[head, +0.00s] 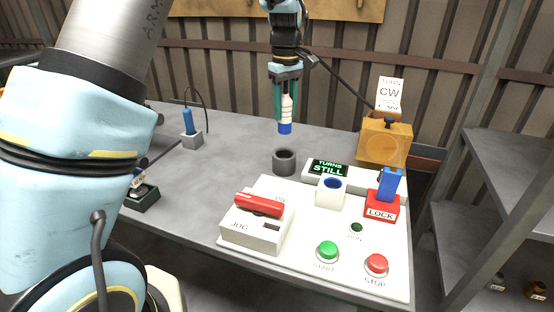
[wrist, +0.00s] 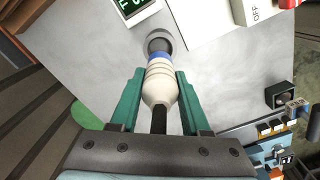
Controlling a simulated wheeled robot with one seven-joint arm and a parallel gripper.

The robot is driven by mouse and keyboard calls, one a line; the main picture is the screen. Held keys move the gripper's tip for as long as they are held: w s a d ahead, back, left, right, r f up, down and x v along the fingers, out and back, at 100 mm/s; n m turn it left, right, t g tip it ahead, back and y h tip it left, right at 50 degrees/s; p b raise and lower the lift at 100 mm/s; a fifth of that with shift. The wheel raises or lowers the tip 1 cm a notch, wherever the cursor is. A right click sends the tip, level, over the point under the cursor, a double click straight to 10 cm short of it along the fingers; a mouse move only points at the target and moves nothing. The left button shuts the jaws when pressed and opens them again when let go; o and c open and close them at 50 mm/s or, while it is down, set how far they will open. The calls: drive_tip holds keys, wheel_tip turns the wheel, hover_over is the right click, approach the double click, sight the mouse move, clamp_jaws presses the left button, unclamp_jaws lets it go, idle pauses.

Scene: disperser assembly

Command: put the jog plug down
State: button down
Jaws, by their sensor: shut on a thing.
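The jog plug (head: 286,112) is white with a blue band at its lower end. It hangs upright between the green fingers of my gripper (head: 286,106), which is shut on it. It is held above the grey table, clear of the surface. In the wrist view the plug (wrist: 160,82) sits between both fingers, with its blue end toward a dark round cup. That dark grey cup (head: 284,161) stands on the table behind the white panel, below the plug. A white socket (head: 330,191) with a blue inside stands on the panel.
The white panel (head: 300,270) bears a JOG box with a red lever (head: 259,205), green and red buttons, and a red LOCK block (head: 382,207). A display (head: 327,168) reads TURNS STILL. A blue plug (head: 188,121) stands in a grey block at left. Table left of the cup is clear.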

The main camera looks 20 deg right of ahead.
wheel_tip(320, 180, down, 10)
drive_tip(key=p, duration=0.3)
idle(0.3)
drive_tip(key=shift+c, duration=1.9)
unclamp_jaws()
drive_tip(key=shift+f, duration=0.1)
wheel_tip(320, 180, up, 12)
drive_tip(key=b, duration=0.3)
